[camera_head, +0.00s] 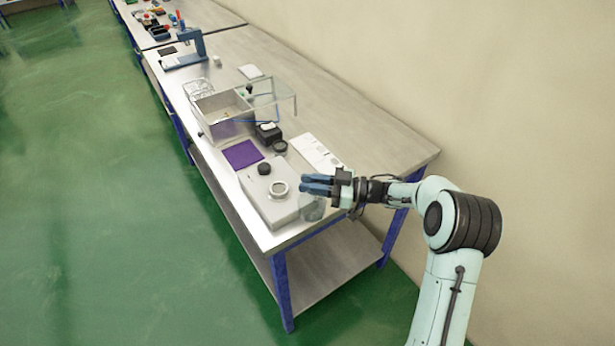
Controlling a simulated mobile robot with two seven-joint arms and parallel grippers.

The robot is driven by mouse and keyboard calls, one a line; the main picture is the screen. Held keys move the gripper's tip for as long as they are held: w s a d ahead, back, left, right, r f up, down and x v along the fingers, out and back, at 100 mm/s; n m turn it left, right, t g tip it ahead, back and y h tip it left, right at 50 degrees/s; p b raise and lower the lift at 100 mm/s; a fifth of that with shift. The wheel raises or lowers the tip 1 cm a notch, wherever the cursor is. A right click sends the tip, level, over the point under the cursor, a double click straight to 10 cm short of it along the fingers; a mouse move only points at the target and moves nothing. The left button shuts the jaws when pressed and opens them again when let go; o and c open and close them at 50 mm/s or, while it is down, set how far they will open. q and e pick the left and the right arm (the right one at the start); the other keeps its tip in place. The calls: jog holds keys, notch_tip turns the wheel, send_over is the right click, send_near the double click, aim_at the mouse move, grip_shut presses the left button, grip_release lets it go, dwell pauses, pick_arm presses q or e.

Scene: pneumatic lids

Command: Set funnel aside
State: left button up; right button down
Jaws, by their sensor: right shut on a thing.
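My right gripper (306,185) reaches in from the right over the near end of the workbench, its blue fingers pointing left. It is shut on a translucent grey thing, which looks like the funnel (312,210). The funnel hangs below the fingers, beside the right edge of a pale block (287,213). A round white ring or opening (279,188) and a black cap (264,169) are on top of the block, left of the fingers. The fingers partly hide the funnel's upper part. My left gripper is not in view.
A purple mat (242,154), a black device (267,131) and a white panel (317,154) lie behind the block.

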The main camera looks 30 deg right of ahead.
jog(key=shift+s+r+n+g+y, duration=0.1)
jog(key=shift+n+g+y, duration=0.2)
jog(key=c, duration=1.3)
grip_release()
jog(key=shift+d, duration=0.1)
jog(key=b+v, duration=0.1)
jog(key=v, duration=1.2)
jog(key=shift+s, duration=0.1)
